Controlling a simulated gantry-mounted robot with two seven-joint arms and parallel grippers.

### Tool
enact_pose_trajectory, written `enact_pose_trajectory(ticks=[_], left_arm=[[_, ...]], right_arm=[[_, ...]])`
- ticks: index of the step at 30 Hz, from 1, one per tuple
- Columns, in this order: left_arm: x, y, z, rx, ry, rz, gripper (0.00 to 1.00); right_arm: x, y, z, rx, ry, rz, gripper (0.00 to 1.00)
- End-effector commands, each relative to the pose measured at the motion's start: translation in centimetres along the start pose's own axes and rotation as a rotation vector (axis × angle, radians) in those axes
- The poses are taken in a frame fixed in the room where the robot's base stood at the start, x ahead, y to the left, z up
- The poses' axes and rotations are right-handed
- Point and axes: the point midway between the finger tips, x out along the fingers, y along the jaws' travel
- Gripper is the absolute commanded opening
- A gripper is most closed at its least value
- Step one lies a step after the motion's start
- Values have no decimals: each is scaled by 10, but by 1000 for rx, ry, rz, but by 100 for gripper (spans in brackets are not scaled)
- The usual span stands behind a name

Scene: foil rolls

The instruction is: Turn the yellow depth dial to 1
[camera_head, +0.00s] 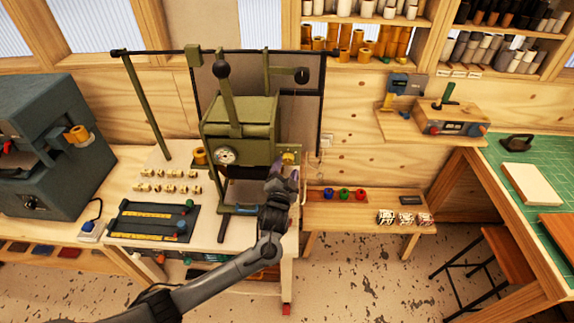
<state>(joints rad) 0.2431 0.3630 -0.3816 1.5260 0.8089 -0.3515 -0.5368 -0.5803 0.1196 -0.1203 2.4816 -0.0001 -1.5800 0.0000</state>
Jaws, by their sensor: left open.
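The yellow depth dial (289,158) is on the right side of the green press (240,125). It is small here, and I cannot read its numbers or setting. My left gripper (285,175) is open, just below and in front of the dial, with its fingers pointing up toward it. I cannot tell whether the fingers touch the dial. The left arm comes in from the bottom left. My right gripper is not in view.
A round white gauge (225,156) is on the press front. Small brass type pieces and a dark tray (150,236) lie on the bench to the left. A low side bench (345,215) holds red, green and blue items. A stool (508,255) stands at the right.

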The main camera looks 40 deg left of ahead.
Motion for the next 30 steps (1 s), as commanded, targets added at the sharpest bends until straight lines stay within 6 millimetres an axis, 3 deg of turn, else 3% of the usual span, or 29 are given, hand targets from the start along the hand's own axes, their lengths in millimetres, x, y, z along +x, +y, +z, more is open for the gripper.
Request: enact_pose_trajectory(ticks=[6,18,30], left_arm=[[21,0,0,0,0,-1,66],[26,0,0,0,0,1,66],[26,0,0,0,0,1,10]], right_arm=[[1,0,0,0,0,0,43],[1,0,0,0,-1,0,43],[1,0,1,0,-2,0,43]])
